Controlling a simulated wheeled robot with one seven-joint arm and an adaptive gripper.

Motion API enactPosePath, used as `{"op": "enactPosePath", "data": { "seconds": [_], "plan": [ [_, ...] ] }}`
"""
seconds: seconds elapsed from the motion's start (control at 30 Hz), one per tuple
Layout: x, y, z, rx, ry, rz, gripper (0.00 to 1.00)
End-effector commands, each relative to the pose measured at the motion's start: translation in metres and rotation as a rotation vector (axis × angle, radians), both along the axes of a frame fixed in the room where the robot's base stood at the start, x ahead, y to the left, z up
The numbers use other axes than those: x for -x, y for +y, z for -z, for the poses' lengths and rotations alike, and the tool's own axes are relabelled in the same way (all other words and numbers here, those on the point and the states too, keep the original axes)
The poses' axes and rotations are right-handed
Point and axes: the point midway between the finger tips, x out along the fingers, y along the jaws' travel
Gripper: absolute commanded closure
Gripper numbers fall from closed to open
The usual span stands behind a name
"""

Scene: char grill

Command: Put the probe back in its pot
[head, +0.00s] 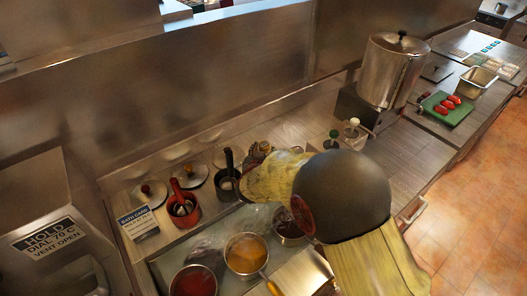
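A red pot (184,210) stands on the left of the counter with a red-handled tool (177,188) upright in it. A dark grey pot (227,184) stands to its right with a black-handled tool (229,160) in it. I cannot tell which of these, if either, is the probe or its pot. My yellow-sleeved arm with its dark round joint reaches in from the lower right, over the counter. I cannot make out my gripper's fingers; the arm hides what lies beneath it.
Round pans of red (194,281) and orange liquid (246,254) sit in the front well; a third is partly behind my arm. A tall steel urn (392,70) and a green board (447,108) are right.

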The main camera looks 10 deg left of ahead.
Motion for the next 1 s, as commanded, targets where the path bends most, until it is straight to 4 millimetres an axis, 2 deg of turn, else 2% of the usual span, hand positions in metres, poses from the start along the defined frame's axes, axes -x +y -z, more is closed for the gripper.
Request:
{"op": "enactPosePath", "data": {
  "seconds": [0.13, 0.23, 0.7, 0.83, 1.0],
  "plan": [
    [0.0, 0.0, -0.003, -0.001, 0.0, 0.0, 0.62],
    [0.008, 0.0, -0.008, -0.001, -0.001, -0.001, 0.62],
    [0.09, -0.005, -0.042, 0.0, 0.0, -0.002, 0.62],
    [0.104, -0.006, -0.047, 0.0, 0.0, -0.002, 0.62],
    [0.11, -0.007, -0.05, 0.0, -0.001, 0.0, 0.62]
  ]
}}
